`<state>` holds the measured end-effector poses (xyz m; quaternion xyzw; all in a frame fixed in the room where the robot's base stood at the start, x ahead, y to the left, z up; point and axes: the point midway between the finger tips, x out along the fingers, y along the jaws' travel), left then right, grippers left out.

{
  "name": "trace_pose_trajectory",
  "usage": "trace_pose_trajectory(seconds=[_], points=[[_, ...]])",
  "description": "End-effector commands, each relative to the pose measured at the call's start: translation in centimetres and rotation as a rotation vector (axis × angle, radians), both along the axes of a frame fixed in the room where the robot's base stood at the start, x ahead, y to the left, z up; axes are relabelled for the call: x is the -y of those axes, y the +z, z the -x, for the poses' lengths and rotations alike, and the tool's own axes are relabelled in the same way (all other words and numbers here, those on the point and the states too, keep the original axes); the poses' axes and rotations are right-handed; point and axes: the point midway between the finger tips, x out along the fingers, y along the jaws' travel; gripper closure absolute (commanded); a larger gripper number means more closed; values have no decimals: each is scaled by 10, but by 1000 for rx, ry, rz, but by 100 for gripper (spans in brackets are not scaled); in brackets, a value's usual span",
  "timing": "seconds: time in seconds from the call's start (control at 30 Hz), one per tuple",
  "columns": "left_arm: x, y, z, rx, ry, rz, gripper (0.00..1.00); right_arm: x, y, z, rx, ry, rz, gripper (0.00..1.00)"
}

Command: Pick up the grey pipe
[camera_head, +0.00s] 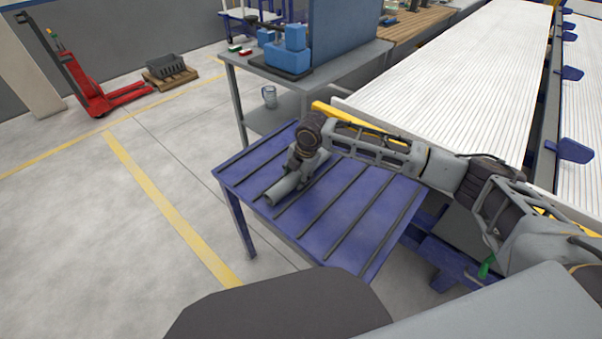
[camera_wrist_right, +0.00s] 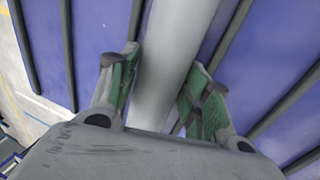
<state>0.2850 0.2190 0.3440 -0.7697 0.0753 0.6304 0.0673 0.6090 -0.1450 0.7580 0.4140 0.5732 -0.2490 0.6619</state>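The grey pipe (camera_head: 282,190) lies on the blue table (camera_head: 345,215), along its dark strips. My right gripper (camera_head: 298,162) is over the pipe and hides part of it. In the right wrist view, the pipe (camera_wrist_right: 172,60) runs between the two green-padded fingers of the right gripper (camera_wrist_right: 164,62). The fingers are spread, one on each side of the pipe, with a narrow gap showing beside it. The pipe's far end is out of the wrist view. My left gripper is not in view.
A grey workbench (camera_head: 345,75) with blue boxes (camera_head: 290,50) stands behind the table. A white slatted conveyor (camera_head: 460,75) runs along the right. A red pallet truck (camera_head: 100,90) stands on the floor at the far left. The table's front part is clear.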

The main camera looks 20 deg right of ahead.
Motion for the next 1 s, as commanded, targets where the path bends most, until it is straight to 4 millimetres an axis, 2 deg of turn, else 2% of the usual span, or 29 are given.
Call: trace_pose_trajectory(seconds=[0.03,0.2,0.47,0.67,0.87,1.0], points=[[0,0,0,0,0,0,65,0,0,0,0,0,0,63],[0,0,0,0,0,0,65,0,0,0,0,0,0,85],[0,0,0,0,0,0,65,0,1,0,1,0,-1,85],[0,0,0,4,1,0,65,0,10,-1,2,0,0,85],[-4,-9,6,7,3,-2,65,0,31,0,2,0,-1,85],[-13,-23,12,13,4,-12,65,0,53,-1,3,0,-2,85]])
